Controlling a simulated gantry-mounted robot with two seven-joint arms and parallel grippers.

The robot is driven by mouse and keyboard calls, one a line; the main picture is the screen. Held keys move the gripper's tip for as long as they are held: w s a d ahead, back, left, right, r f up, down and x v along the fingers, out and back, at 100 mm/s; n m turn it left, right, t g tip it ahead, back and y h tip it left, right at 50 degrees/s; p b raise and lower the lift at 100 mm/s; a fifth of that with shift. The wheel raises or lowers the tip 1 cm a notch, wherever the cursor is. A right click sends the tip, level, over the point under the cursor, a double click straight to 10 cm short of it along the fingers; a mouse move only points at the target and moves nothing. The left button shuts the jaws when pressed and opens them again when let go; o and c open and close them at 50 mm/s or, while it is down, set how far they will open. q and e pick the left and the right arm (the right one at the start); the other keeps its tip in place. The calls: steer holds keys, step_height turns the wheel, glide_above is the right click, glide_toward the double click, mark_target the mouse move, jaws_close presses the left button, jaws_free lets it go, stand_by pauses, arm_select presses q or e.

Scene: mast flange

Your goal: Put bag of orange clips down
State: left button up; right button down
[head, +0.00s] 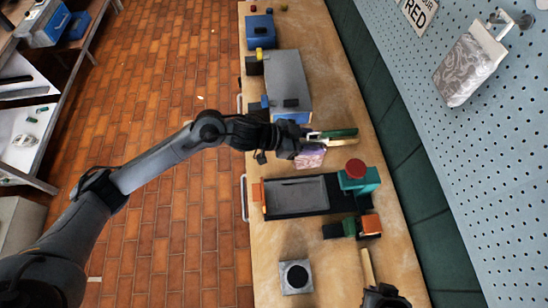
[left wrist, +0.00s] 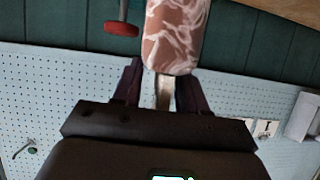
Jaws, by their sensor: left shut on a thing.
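A pinkish bag with white swirls, which I take to be the bag of orange clips (head: 310,158), hangs from my left gripper (head: 303,143) over the workbench. In the left wrist view the bag (left wrist: 175,40) extends out past the fingers of my left gripper (left wrist: 160,85), which are shut on its narrow pale end. The clips inside cannot be made out. In the head view it lies just above the black tray-like unit, and I cannot tell if its lower end touches the bench.
The wooden workbench (head: 265,225) carries a grey-topped blue box (head: 287,78), a green and tan tool (head: 335,136), a black unit with a grey plate (head: 297,195) and a red knob (head: 355,168). A grey patterned bag (head: 467,68) hangs on the pegboard (head: 500,170).

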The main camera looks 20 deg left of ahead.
arm_select(q)
steer(key=shift+w+a+f, duration=0.2)
steer(key=shift+f, duration=0.2)
steer(key=shift+w+a+f, duration=0.15)
steer(key=shift+f, duration=0.2)
steer(key=w+a+f, duration=0.4)
steer(key=a+f, duration=0.6)
steer(key=shift+w+f+m, duration=0.2)
steer(key=shift+f+m, duration=0.1)
steer(key=shift+f, duration=0.15)
steer(key=o, duration=1.1)
